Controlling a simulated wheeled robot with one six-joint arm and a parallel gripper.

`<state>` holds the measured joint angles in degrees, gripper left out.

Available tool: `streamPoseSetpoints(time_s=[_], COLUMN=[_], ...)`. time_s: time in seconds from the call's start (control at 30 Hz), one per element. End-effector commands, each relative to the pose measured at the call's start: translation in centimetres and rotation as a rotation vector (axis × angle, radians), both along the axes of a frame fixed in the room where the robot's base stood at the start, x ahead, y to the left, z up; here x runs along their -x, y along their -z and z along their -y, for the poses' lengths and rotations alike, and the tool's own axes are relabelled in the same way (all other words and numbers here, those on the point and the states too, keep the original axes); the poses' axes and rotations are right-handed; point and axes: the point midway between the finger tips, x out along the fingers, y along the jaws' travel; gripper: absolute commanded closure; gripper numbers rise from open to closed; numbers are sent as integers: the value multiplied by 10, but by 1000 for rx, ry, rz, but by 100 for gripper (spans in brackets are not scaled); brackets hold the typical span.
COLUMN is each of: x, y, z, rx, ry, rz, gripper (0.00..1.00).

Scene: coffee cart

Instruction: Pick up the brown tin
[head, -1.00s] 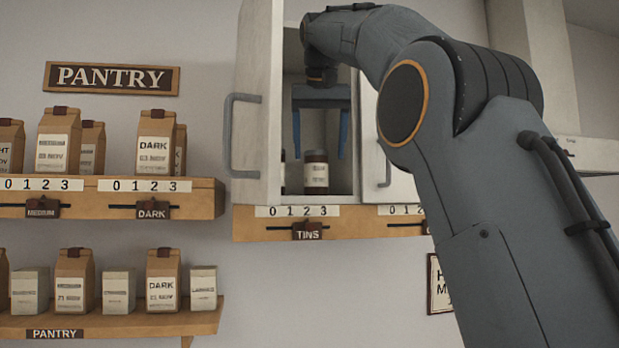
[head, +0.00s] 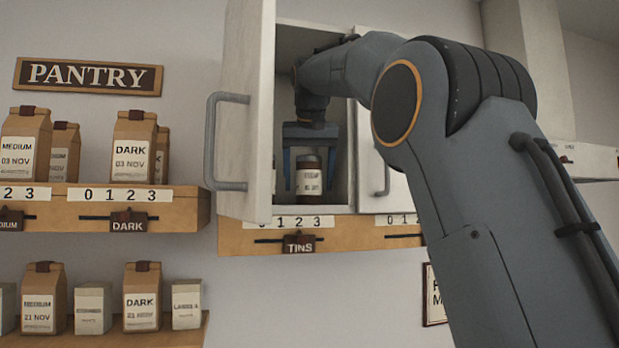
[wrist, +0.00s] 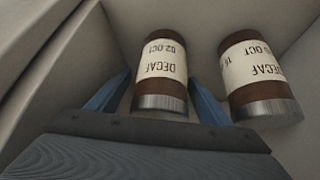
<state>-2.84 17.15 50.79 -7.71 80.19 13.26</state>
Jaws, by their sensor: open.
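A brown tin (head: 309,178) with a cream label stands upright in the open wall cupboard. In the wrist view the same brown tin (wrist: 160,65) shows a DECAF label, and its metal-coloured end faces the gripper. My gripper (head: 310,188) is open, with one blue finger on each side of this tin. In the wrist view my gripper (wrist: 157,98) has the tin between its fingers; I cannot tell whether they touch it. A second brown DECAF tin (wrist: 258,78) stands just outside the right finger in that view.
The open cupboard door (head: 247,110) stands close on the left, with a grey handle (head: 212,140). A wooden rail (head: 345,234) marked TINS runs below the cupboard. Pantry shelves with brown bags (head: 133,148) are farther left.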

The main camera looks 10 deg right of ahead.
Motion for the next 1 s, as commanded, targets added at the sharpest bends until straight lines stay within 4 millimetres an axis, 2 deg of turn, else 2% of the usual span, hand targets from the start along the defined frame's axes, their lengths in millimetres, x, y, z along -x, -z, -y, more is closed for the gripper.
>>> streamPoseSetpoints(time_s=[0.1, 0.33, 0.67, 1.0], x=[-4, -5, -5, -5], y=[7, 9, 9, 7], z=[1, 1, 1, 1], rx=[0, 0, 0, 0], ry=[0, 0, 0, -1], rz=[0, 0, 0, 2], gripper=[28, 28, 81, 81])
